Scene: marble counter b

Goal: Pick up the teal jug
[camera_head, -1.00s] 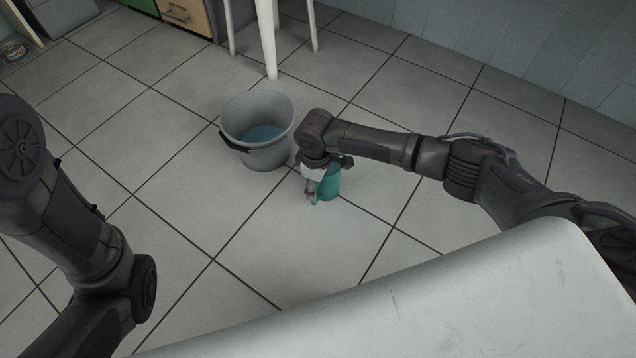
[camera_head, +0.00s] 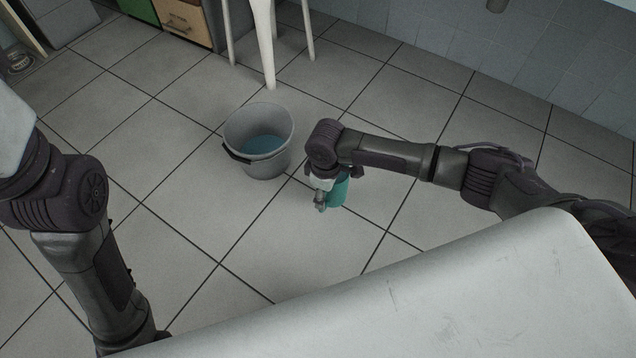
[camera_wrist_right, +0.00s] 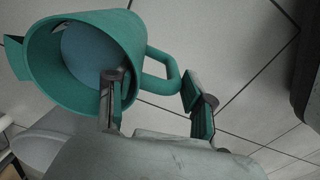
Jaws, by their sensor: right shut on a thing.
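The teal jug (camera_head: 338,192) is at my right gripper (camera_head: 324,192) in the head view, to the right of the bucket and partly covered by the gripper. In the right wrist view the jug (camera_wrist_right: 62,92) has its mouth towards the camera, with a round bluish surface inside. My right gripper (camera_wrist_right: 150,80) is shut on the jug at its handle side. One finger overlaps the mouth and the other is beyond the handle (camera_wrist_right: 170,72). Whether the jug touches the floor is hard to tell. My left arm is at the left; its gripper is out of view.
A grey bucket (camera_head: 285,140) with bluish content stands on the tiled floor close left of the jug. White furniture legs (camera_head: 264,45) and a wooden cabinet (camera_head: 183,20) are behind. The tiles right of the jug look clear.

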